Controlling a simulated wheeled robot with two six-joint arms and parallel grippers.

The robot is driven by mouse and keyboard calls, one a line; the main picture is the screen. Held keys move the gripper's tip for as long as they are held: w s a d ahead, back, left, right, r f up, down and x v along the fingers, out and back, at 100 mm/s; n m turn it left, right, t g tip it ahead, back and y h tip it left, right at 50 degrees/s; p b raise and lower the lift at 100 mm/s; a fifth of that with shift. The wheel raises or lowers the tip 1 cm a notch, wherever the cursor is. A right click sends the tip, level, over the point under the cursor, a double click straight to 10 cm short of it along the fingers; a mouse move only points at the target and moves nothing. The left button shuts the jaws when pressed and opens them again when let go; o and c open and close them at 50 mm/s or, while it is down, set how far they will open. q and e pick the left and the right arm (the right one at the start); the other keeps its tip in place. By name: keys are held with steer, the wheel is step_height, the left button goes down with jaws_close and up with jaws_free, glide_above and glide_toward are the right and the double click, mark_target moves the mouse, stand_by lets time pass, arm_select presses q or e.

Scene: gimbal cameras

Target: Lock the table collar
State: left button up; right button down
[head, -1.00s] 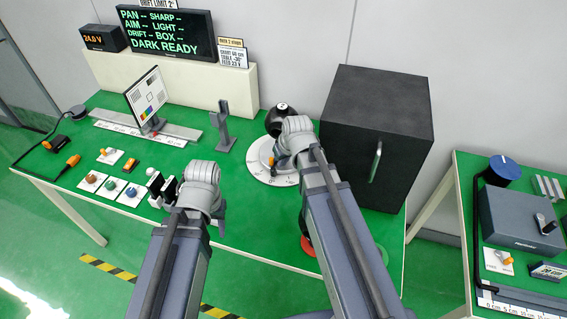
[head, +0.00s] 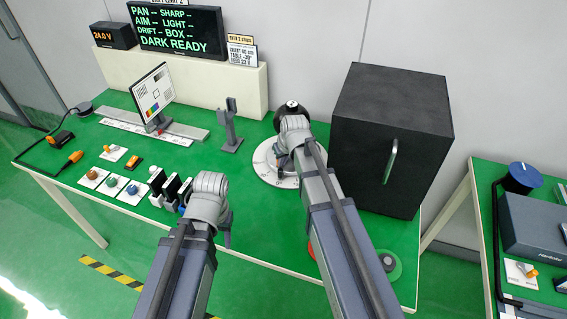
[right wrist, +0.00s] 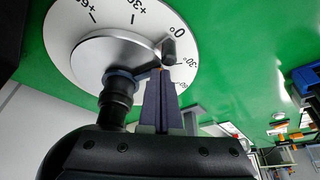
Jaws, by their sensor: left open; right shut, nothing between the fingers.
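The round table (head: 262,172) has a white dial with angle marks; it also shows in the right wrist view (right wrist: 75,25). In that view a grey disc (right wrist: 90,60) sits on the dial, with a small grey block (right wrist: 173,48) at its edge near 0°. A dark post with a blue ring (right wrist: 120,76), possibly the collar, stands beside my right gripper (right wrist: 160,72). The right fingers are shut and empty, with an orange bit at their tips; contact is unclear. In the head view my right wrist hides most of this. My left gripper (head: 179,190) is open and empty near the front edge.
A black box with a handle (head: 390,150) stands right of the round table. A grey stand (head: 231,130) and a test chart (head: 153,92) on a rail are to the left. Several knobs on white plates (head: 112,186) lie near my left gripper. The display (head: 175,32) reads DARK READY.

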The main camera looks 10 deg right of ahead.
steer(key=shift+w+a+m, duration=0.2)
steer(key=shift+a+m, duration=0.15)
steer(key=shift+m, duration=0.05)
steer(key=shift+w+a, duration=0.1)
steer(key=shift+w+a+m+h, duration=0.6)
steer(key=shift+w+a+m, duration=0.2)
steer(key=shift+m, duration=0.5)
steer(key=shift+w+a+m+h, duration=0.3)
steer(key=shift+w+m, duration=0.2)
steer(key=shift+m, duration=0.1)
steer(key=shift+w+a+m+h, duration=0.2)
steer(key=shift+w+a+m, duration=0.1)
steer(key=shift+w+m, duration=0.25)
steer(key=shift+w+a+m, duration=0.1)
steer(key=shift+w+m, duration=0.05)
steer(key=shift+m, duration=0.1)
steer(key=shift+w+a, duration=0.2)
steer(key=shift+w, duration=0.3)
steer(key=shift+s+d, duration=0.1)
